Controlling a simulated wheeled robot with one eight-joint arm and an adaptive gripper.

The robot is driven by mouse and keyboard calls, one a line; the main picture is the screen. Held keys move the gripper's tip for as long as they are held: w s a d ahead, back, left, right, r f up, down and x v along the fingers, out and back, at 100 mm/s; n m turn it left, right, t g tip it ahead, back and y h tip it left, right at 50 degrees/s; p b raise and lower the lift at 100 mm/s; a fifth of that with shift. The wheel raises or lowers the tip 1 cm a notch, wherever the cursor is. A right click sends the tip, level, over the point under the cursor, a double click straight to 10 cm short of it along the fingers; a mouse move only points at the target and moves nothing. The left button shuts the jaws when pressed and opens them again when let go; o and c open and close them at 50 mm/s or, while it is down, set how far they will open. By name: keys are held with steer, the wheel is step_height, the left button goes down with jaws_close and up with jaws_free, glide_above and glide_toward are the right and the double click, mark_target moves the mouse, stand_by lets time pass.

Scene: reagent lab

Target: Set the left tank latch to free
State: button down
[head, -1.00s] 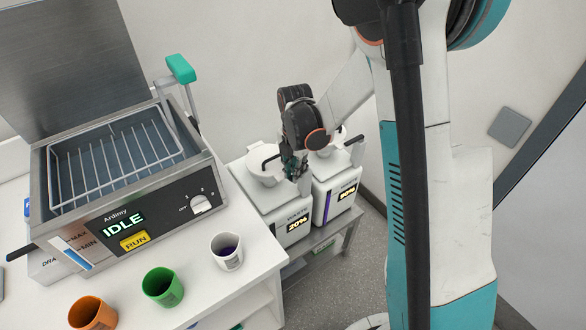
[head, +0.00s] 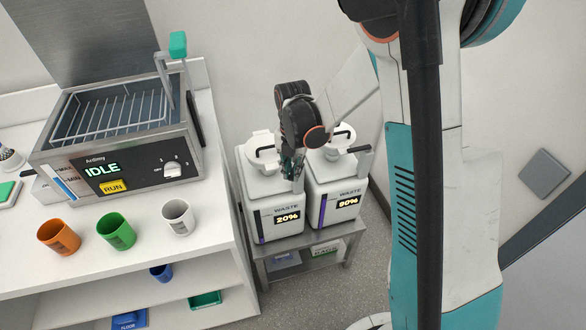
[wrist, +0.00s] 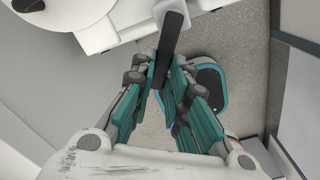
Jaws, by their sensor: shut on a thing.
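The left waste tank (head: 275,222) is a white box whose display reads 20%. My gripper (head: 292,172) is at its front right top corner. In the wrist view my gripper (wrist: 170,85) has its teal fingers closed about a dark flat bar, the left tank latch (wrist: 173,32), whose far end sticks out past the fingertips. In the head view the gripper mostly hides this latch, so I cannot read its setting there.
Both tanks stand on a low metal stand (head: 310,254). A white counter (head: 215,225) at left holds the Ardimy bath (head: 125,150), reading IDLE, and orange, green and white cups (head: 178,217). A wall is close behind the tanks. The floor in front is clear.

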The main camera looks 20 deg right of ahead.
steer(key=shift+d, duration=0.1)
stand_by(0.4)
steer(key=c, duration=1.6)
jaws_free()
steer(key=shift+o, duration=0.2)
step_height(320, 180, up, 12)
steer(key=shift+r, duration=0.1)
